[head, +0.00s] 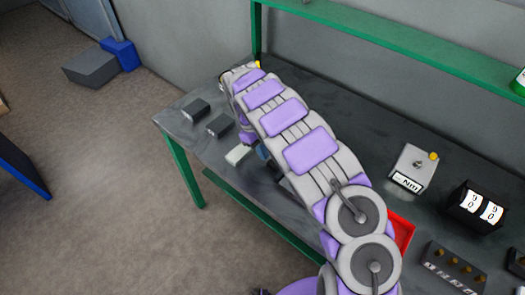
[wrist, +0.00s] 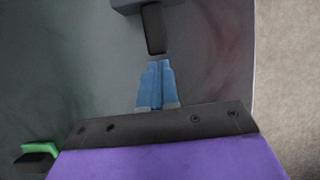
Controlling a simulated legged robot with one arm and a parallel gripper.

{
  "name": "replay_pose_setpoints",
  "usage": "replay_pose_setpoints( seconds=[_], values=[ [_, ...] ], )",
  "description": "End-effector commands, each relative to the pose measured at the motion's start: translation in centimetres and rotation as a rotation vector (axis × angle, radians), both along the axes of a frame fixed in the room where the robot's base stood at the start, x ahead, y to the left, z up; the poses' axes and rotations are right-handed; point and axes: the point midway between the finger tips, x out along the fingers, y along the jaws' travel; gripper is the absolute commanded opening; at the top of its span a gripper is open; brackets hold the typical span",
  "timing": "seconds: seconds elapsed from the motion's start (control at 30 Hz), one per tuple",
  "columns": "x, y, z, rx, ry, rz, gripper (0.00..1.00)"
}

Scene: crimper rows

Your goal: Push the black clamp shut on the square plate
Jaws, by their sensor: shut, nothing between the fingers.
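In the wrist view my gripper (wrist: 160,64) has its blue fingers side by side, shut and empty. A black bar (wrist: 154,30), which looks like the clamp's lever, sticks out from a grey block (wrist: 135,5) at the top edge. The fingertips are just short of the bar's end in the picture; I cannot tell whether they touch. The block is cut off by the frame, so its shape is unclear. In the head view my arm covers part of the table, and I cannot make out the fingers or the square plate clearly.
On the dark table (head: 368,132) stand two dark blocks (head: 196,109) (head: 219,125) and a pale block (head: 238,154) at the left. A grey box with a yellow knob (head: 413,167), a black counter box (head: 475,205) and a red tray (head: 403,232) are to the right. A green shelf (head: 400,40) runs above.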

Motion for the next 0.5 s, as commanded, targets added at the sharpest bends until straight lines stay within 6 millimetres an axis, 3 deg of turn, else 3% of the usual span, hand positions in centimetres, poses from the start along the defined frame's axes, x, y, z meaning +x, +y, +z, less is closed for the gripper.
replay_pose_setpoints(
  seconds=[0.5],
  values=[
    [-1.2,-1.8,0.2,0.001,0.003,-0.002,0.0]
  ],
)
